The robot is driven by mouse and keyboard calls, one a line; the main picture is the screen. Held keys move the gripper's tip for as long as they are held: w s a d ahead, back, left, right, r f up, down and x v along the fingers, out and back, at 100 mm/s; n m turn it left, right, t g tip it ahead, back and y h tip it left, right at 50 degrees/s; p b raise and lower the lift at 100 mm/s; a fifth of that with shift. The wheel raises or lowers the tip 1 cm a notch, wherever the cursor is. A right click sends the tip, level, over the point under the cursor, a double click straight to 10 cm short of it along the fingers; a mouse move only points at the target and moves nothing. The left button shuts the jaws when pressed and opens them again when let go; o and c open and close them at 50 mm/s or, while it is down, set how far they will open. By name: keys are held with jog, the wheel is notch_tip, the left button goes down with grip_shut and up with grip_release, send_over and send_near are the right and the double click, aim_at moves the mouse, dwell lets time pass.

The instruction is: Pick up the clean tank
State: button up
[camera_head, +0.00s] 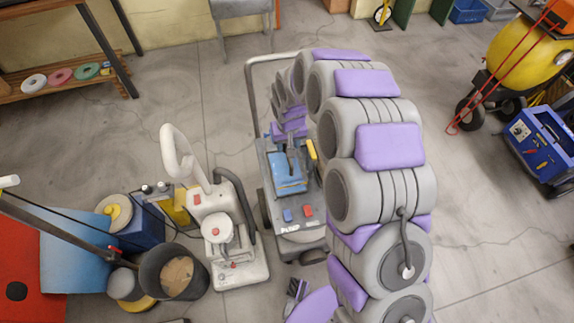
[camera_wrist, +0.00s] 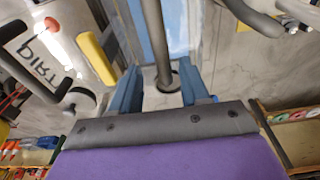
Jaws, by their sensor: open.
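My gripper (camera_wrist: 161,75) shows in the wrist view as two blue fingers, spread apart. A dark grey bar (camera_wrist: 153,35) runs between them, with gaps visible to each finger. A light blue surface (camera_wrist: 185,25) lies behind the bar. In the head view a blue tank-like box (camera_head: 288,172) sits on the grey wheeled cart (camera_head: 300,240), below the end of my arm; it appears to be the clean tank. My fingers are hard to make out there. In the wrist view a pale panel with upside-down "DIRT" lettering (camera_wrist: 45,45) is at the left.
A yellow grip (camera_wrist: 97,58) is close to the left finger. A white upright machine (camera_head: 225,235) stands left of the cart, near a dark bucket (camera_head: 172,272). The cart's metal handle (camera_head: 250,90) rises at the back.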

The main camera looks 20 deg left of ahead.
jog(key=shift+a+f, duration=0.2)
jog(key=shift+f, duration=0.5)
jog(key=shift+a+f, duration=0.15)
jog(key=shift+a, duration=0.3)
jog(key=shift+d, duration=0.4)
jog(key=c, duration=0.6)
grip_shut()
jog(key=shift+a, duration=0.15)
